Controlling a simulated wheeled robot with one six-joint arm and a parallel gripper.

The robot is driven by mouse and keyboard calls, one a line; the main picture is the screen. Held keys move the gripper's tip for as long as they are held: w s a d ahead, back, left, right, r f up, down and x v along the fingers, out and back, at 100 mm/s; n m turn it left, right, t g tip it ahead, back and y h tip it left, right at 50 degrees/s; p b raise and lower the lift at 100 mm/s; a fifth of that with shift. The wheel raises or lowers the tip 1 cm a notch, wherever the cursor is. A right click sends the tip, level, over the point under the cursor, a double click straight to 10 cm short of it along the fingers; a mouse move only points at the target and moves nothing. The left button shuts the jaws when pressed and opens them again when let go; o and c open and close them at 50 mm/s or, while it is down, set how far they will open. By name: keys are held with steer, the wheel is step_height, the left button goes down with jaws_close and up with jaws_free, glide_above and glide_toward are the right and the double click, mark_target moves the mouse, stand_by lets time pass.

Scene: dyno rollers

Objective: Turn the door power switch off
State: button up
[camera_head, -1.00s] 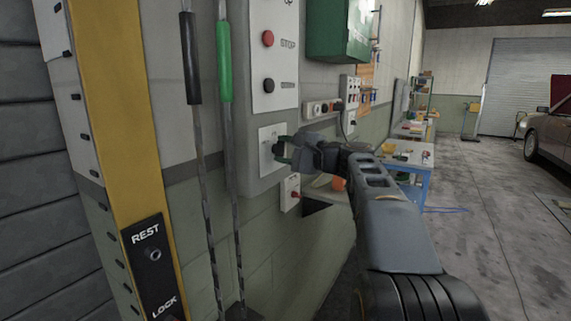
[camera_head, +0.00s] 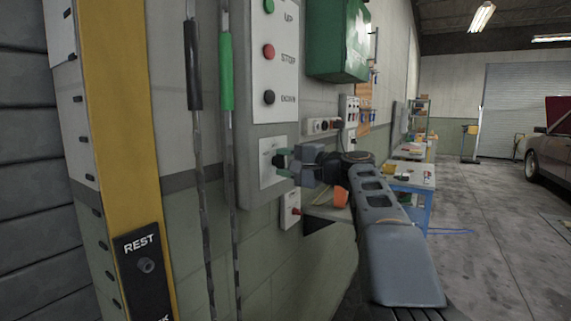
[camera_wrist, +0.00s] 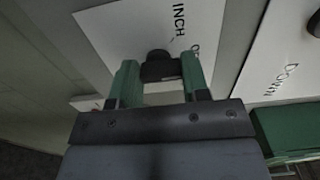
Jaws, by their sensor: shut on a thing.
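A white switch plate (camera_head: 268,178) is on the lower part of a grey control box on the wall. A black knob (camera_wrist: 160,66) on this plate shows between my green fingertips in the wrist view; lettering beside it reads INCH, with another partly hidden label. My gripper (camera_head: 282,162) reaches the plate from the right, and it also shows in the wrist view (camera_wrist: 161,80). It is shut on the black knob. The fingers and the knob's dark body hide the exact position of the knob.
Above the plate is a panel with UP, STOP and DOWN buttons (camera_head: 269,52). A small box with a red switch (camera_head: 290,210) is just below right. Sockets (camera_head: 321,126) and a green first-aid cabinet (camera_head: 334,40) are on the wall. Two hanging rods are left.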

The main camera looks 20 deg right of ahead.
steer(key=o, duration=0.9)
steer(key=v, duration=1.3)
steer(key=shift+s+d, duration=0.25)
steer(key=shift+s, duration=0.1)
